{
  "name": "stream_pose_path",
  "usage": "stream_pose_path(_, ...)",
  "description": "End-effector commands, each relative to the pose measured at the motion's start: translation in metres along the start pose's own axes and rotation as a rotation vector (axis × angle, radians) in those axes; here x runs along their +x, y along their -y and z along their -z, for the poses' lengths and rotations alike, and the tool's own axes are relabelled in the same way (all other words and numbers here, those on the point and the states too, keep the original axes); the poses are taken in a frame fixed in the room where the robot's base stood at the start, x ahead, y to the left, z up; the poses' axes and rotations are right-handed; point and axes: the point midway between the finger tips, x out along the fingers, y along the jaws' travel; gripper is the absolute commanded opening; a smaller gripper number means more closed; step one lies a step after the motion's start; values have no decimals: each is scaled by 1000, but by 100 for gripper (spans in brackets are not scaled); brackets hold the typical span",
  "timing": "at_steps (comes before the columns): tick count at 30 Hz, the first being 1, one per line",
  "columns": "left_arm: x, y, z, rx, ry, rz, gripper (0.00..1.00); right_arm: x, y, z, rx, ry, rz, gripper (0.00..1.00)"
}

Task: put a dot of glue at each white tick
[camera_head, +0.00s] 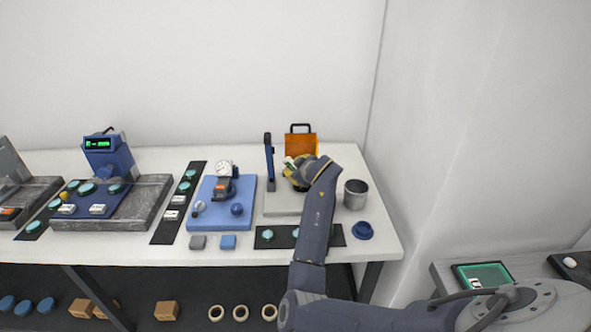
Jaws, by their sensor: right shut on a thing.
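My right gripper (297,172) is over the right part of the table, above the back of a pale grey plate (283,205). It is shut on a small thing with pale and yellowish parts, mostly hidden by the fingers. I cannot tell for sure that it is a glue applicator. A dark blue upright post (269,160) stands at the plate's back left. An orange piece with a black handle (300,142) stands right behind the gripper. No white ticks or glue dots can be made out at this size. My left gripper is out of view.
Left of the plate is a blue base with a dial gauge (225,169). A black strip (338,238) with teal discs lies in front. A metal cup (355,194) and a blue round piece (363,230) stand at right. A display instrument (105,150) stands further left.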

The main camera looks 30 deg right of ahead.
Motion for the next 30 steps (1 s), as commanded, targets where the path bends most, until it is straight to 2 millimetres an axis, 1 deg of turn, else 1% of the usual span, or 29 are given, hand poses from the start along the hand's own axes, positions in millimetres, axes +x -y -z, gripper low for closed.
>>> stream_pose_path(16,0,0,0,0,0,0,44,0,0,-1,0,1,0,0)
stream_pose_path(30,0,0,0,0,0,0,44,4,3,-6,-1,1,0,0)
